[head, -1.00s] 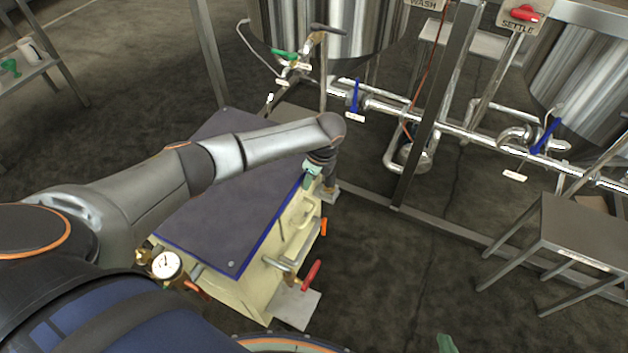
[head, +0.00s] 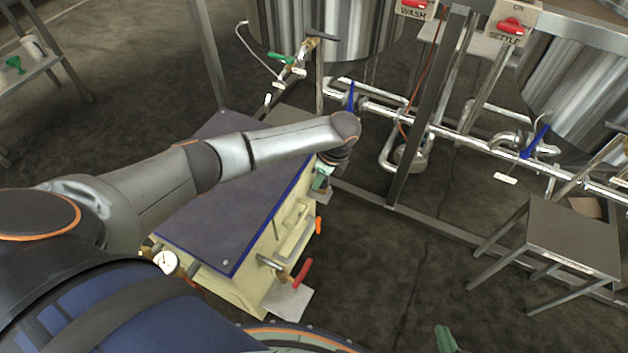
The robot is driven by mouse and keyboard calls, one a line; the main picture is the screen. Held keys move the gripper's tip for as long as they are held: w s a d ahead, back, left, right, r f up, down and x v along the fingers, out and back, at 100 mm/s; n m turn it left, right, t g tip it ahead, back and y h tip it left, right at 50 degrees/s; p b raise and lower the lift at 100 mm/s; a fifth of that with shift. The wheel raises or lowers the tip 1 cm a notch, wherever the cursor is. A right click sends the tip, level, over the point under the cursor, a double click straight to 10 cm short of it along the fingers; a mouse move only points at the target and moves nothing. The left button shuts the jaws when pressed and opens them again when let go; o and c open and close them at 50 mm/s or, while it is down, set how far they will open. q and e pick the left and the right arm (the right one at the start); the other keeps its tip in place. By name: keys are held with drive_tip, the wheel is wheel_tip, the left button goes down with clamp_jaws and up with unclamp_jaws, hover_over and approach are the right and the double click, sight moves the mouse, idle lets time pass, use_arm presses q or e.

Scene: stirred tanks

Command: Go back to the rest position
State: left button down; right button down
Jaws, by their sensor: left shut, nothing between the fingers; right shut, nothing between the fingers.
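My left arm reaches in from the left across the dark-topped cream cabinet (head: 235,200). My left gripper (head: 321,184), a small teal tool at the arm's end, points down just beyond the cabinet's right edge. It is shut and holds nothing; its fingertips are small in the view. My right gripper (head: 445,339) shows only as a teal piece at the bottom edge, over the floor. It is shut and empty, and the rest of that arm is out of view.
Steel tanks (head: 340,30) with pipes and blue-handled valves (head: 350,96) stand at the back. A metal stool (head: 560,237) is at the right. The cabinet front has a red handle (head: 302,272), and a gauge (head: 166,262) sits beside it. Floor between cabinet and stool is clear.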

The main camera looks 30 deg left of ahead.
use_arm(q)
drive_tip(key=v, duration=0.5)
drive_tip(key=shift+p, duration=0.4)
